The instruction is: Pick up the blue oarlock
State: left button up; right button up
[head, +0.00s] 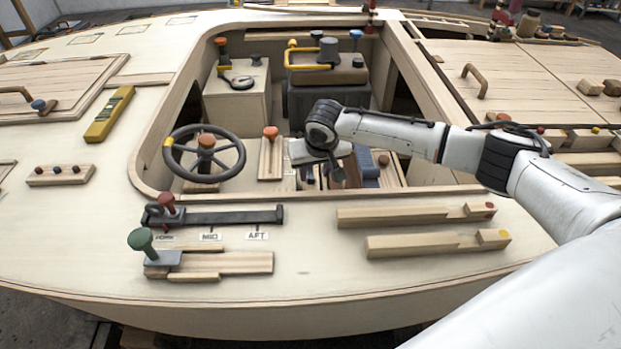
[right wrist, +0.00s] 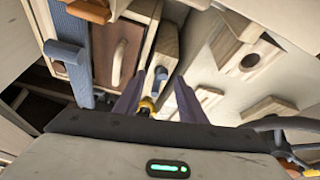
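My right gripper (head: 323,172) reaches down into the cockpit opening, near a blue part (head: 367,170) on the cockpit floor. In the right wrist view the gripper's (right wrist: 159,76) two dark fingers stand apart. A small blue-grey knob (right wrist: 161,73) shows between the fingertips, with a yellow piece (right wrist: 147,105) nearer the palm. I see no contact between fingers and knob. I cannot tell for sure whether this knob is the blue oarlock. Another blue knob (head: 355,34) stands at the back of the cockpit, far from the gripper. My left gripper is out of view.
The cockpit coaming (head: 152,150) rims the opening around my right arm. A steering wheel (head: 204,152) and a red-topped lever (head: 270,134) stand left of the gripper. A sliding lever track (head: 215,217) and wooden bars (head: 437,242) lie on the near deck.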

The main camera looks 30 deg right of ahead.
aim_at(312, 176)
jog(key=x, duration=0.4)
jog(key=shift+w+a+f+b, duration=0.1)
jog(key=shift+a+b, duration=0.15)
jog(key=shift+b, duration=0.15)
grip_shut()
notch_tip(312, 176, up, 10)
jog(key=shift+r+p, duration=0.1)
jog(key=shift+p, duration=0.75)
